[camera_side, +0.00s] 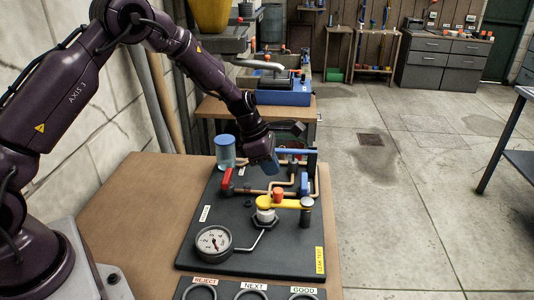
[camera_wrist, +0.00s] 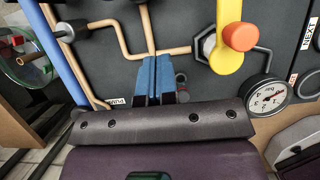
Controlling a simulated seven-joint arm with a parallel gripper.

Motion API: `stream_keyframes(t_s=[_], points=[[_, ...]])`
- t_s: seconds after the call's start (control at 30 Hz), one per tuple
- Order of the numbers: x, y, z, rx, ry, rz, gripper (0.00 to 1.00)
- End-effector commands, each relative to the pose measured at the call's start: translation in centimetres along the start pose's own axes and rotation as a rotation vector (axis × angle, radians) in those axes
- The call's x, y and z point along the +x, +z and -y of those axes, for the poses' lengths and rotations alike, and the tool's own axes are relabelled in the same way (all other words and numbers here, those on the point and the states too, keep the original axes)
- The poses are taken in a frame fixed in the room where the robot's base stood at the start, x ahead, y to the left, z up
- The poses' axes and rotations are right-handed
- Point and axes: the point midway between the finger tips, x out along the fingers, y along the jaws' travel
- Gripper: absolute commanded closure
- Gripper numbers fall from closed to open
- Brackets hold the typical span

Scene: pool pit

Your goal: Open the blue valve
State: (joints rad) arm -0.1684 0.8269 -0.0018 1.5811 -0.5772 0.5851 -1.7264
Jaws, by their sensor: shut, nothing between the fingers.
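A long blue bar (camera_side: 300,152) lies along the far edge of the dark panel (camera_side: 215,240); it also shows in the wrist view (camera_wrist: 58,55), left of my gripper. A smaller blue part (camera_side: 304,183) sits on the copper pipework, right of my gripper in the side view. I cannot tell for sure which of the two is the blue valve's handle. My gripper (camera_side: 272,168) is above the far half of the panel, its blue fingers shut and empty. In the wrist view its fingertips (camera_wrist: 158,60) are apart from the blue bar and hide part of the pipes.
A red handle (camera_side: 226,179) is left of the fingers. A yellow handle with an orange knob (camera_side: 278,194) and a pressure gauge (camera_side: 213,242) are nearer the front. A blue-topped clear cylinder (camera_side: 225,150) stands at the panel's far left. The table's left side is bare.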

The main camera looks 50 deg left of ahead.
Motion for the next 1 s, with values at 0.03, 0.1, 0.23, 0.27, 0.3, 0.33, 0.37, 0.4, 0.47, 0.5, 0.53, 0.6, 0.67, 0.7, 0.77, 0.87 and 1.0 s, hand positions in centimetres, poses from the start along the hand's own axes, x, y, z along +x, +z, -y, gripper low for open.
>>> stream_keyframes(t_s=[0.03, 0.1, 0.23, 0.27, 0.3, 0.33, 0.37, 0.4, 0.47, 0.5, 0.53, 0.6, 0.67, 0.7, 0.77, 0.87, 1.0], points=[[1.3, -0.1, 0.1, -0.001, -0.004, -0.002, 1.0], [2.8, 0.0, 0.1, -0.001, -0.003, -0.001, 1.0], [4.4, 1.2, 0.1, 0.005, 0.001, 0.003, 1.0], [4.5, 1.6, 0.0, 0.004, 0.001, 0.003, 1.0], [4.7, 2.1, 0.1, 0.006, 0.001, 0.002, 1.0], [4.9, 2.5, 0.0, 0.004, 0.001, 0.001, 1.0], [5.0, 2.7, 0.0, 0.003, 0.001, 0.001, 1.0], [5.1, 3.0, 0.0, 0.002, 0.001, 0.001, 1.0], [5.2, 3.4, 0.0, 0.001, 0.001, 0.001, 1.0], [5.3, 3.6, 0.0, 0.002, 0.001, 0.001, 1.0], [5.3, 3.7, 0.0, 0.001, 0.001, 0.001, 1.0], [5.3, 3.8, 0.0, 0.0, 0.001, 0.0, 1.0], [5.3, 3.8, 0.0, -0.001, 0.001, 0.0, 1.0], [5.3, 3.8, 0.0, -0.001, 0.001, 0.0, 1.0], [5.3, 3.8, 0.0, -0.001, 0.001, 0.0, 1.0], [5.3, 3.8, 0.0, -0.001, 0.001, 0.0, 1.0], [5.3, 3.8, 0.0, -0.008, 0.004, 0.0, 1.0]])
